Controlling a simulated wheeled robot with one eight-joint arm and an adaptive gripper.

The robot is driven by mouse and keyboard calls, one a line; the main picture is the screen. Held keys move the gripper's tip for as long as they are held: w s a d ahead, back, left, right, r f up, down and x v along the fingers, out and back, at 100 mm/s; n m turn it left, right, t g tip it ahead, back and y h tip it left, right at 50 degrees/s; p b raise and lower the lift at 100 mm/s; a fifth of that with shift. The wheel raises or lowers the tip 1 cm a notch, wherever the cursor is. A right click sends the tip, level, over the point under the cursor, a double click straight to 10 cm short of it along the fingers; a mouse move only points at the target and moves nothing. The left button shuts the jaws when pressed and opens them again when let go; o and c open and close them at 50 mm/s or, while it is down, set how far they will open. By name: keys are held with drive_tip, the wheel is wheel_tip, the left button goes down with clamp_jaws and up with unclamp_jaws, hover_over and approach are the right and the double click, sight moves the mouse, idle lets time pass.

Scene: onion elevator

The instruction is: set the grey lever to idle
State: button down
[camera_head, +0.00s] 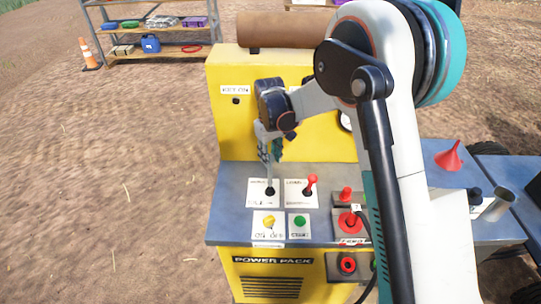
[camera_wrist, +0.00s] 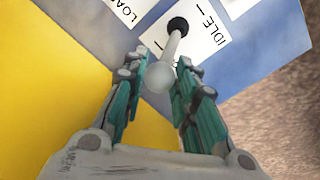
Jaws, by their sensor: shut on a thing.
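The grey lever (camera_head: 269,178) rises from a white label plate on the grey top of the yellow power pack. In the wrist view its pale round knob (camera_wrist: 159,80) is near the camera and its black base (camera_wrist: 178,25) is farther off. The plate reads IDLE (camera_wrist: 212,30) on one side of the base; the other word is mostly hidden. My gripper (camera_head: 272,153) comes down from above. In the wrist view its teal-padded fingers (camera_wrist: 160,72) stand on both sides of the knob and are shut on it.
A red lever (camera_head: 311,183) stands just right of the grey one. In front are a yellow knob (camera_head: 268,221) and a green button (camera_head: 300,221). A red stop button (camera_head: 349,220) is farther right. The yellow upright panel (camera_head: 225,120) rises close behind.

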drive_tip(key=shift+s, duration=0.1)
drive_tip(key=shift+s+r+t+b, duration=0.1)
drive_tip(key=shift+s+t+b, duration=0.25)
drive_tip(key=shift+s+t, duration=0.45)
drive_tip(key=s+t+b, duration=0.3)
drive_tip(key=s+t, duration=0.1)
drive_tip(key=s, duration=0.3)
drive_tip(key=shift+f+b, duration=0.3)
drive_tip(key=shift+f, duration=0.1)
drive_tip(key=shift+s+a, duration=0.1)
drive_tip(key=shift+s, duration=0.1)
drive_tip(key=c, duration=1.3)
unclamp_jaws()
drive_tip(key=shift+w, duration=0.1)
